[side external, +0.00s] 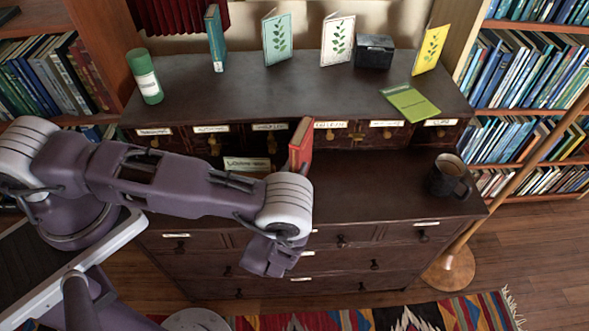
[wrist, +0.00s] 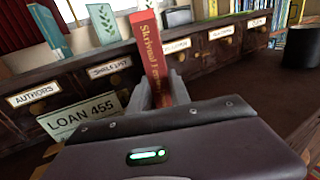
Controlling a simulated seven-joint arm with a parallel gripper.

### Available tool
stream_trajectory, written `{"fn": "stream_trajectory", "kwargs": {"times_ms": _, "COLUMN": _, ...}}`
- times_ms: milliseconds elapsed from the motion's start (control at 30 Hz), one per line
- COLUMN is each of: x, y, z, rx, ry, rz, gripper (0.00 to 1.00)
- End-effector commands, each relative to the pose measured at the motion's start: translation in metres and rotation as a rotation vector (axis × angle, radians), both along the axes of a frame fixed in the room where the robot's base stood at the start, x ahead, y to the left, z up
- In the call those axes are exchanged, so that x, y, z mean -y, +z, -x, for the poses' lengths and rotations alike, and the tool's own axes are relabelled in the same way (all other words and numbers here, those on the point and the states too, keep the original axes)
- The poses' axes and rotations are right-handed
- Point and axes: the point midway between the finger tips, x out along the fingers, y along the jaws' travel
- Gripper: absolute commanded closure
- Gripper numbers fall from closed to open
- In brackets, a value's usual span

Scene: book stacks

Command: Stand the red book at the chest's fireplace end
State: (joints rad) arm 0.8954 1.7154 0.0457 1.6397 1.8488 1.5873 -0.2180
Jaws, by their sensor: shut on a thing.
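My gripper (wrist: 161,92) is shut on the red book (wrist: 153,57), with a grey finger on either side of its lower part. The book is upright with a slight tilt, and its spine lettering faces the wrist camera. In the side external view the red book (side external: 301,143) shows above my wrist, in front of the small drawers. My wrist hides its lower part and the gripper's fingers there. The dark wooden chest (side external: 387,177) has a raised back shelf with labelled drawers and a lower front top. I see no fireplace in either view.
On the upper shelf stand a green cylinder (side external: 145,76), a teal book (side external: 215,38), leaf-print booklets (side external: 277,37), a black box (side external: 374,51) and a yellow booklet (side external: 430,49). A green booklet (side external: 410,102) lies flat. A dark mug (side external: 450,177) stands at the lower top's right.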

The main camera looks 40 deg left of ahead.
Motion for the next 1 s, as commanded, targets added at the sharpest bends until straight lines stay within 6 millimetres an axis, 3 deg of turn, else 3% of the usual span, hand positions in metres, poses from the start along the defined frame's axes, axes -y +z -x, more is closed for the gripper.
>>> {"fn": "stream_trajectory", "kwargs": {"times_ms": 100, "x": 0.000, "y": -0.002, "z": 0.000, "rx": 0.001, "ry": -0.001, "rz": -0.002, "gripper": 1.00}}
{"fn": "stream_trajectory", "kwargs": {"times_ms": 133, "x": 0.000, "y": -0.003, "z": 0.000, "rx": 0.000, "ry": -0.001, "rz": -0.001, "gripper": 0.75}}
{"fn": "stream_trajectory", "kwargs": {"times_ms": 233, "x": 0.000, "y": -0.003, "z": 0.000, "rx": 0.000, "ry": 0.000, "rz": -0.001, "gripper": 0.55}}
{"fn": "stream_trajectory", "kwargs": {"times_ms": 633, "x": 0.003, "y": 0.000, "z": 0.005, "rx": -0.002, "ry": -0.003, "rz": 0.001, "gripper": 0.55}}
{"fn": "stream_trajectory", "kwargs": {"times_ms": 1000, "x": 0.037, "y": 0.000, "z": 0.087, "rx": -0.002, "ry": -0.004, "rz": 0.000, "gripper": 0.55}}
